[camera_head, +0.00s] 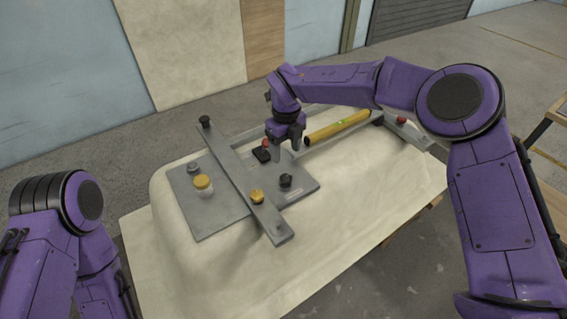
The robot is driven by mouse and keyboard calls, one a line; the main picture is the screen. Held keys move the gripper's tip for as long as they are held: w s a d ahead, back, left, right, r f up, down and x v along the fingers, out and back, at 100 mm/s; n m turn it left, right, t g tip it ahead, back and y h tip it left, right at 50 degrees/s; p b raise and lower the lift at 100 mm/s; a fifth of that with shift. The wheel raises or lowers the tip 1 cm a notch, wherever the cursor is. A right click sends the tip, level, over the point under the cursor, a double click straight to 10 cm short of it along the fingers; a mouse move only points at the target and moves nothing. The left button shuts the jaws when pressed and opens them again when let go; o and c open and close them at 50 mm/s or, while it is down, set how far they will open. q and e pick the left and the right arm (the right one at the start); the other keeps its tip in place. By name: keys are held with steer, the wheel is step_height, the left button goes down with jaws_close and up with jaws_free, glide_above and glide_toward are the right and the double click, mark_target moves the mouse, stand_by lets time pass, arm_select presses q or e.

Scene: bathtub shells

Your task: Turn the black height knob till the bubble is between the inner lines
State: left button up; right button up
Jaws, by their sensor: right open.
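My right gripper (287,148) points down over the grey plate, open, with nothing seen between its fingers. A black knob (285,181) stands on the plate just below and in front of its fingertips, apart from them in the picture. Another black knob (205,121) sits at the far end of the grey crossbar. I cannot tell from the picture which is the height knob. A yellow spirit level (338,127) lies along the grey rail to the right, with a small green vial; the bubble is too small to read. My left gripper is out of view.
The grey plate (205,222) lies on a cream tub shell (345,200). Beside the gripper is a black part (262,154) with a red top. A yellow-capped jar (203,185), a grey knob (193,167), a yellow knob (257,196) and a red knob (401,120) stand nearby.

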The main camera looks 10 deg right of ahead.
mark_target(285, 176)
step_height(285, 176, down, 10)
steer(key=p, duration=0.2)
steer(key=shift+s+a+r+p, duration=0.15)
steer(key=shift+r+p, duration=0.1)
steer(key=shift+p, duration=0.05)
steer(key=shift+f, duration=0.3)
steer(key=shift+c, duration=0.4)
steer(key=c, duration=1)
steer(key=shift+f+m+b, duration=0.35)
steer(key=shift+m+b, duration=0.25)
steer(key=shift+b, duration=0.45)
steer(key=shift+m+b, duration=0.4)
steer(key=shift+m, duration=0.1)
steer(key=shift+r+m, duration=0.2)
steer(key=shift+m, duration=0.2)
steer(key=shift+r, duration=0.15)
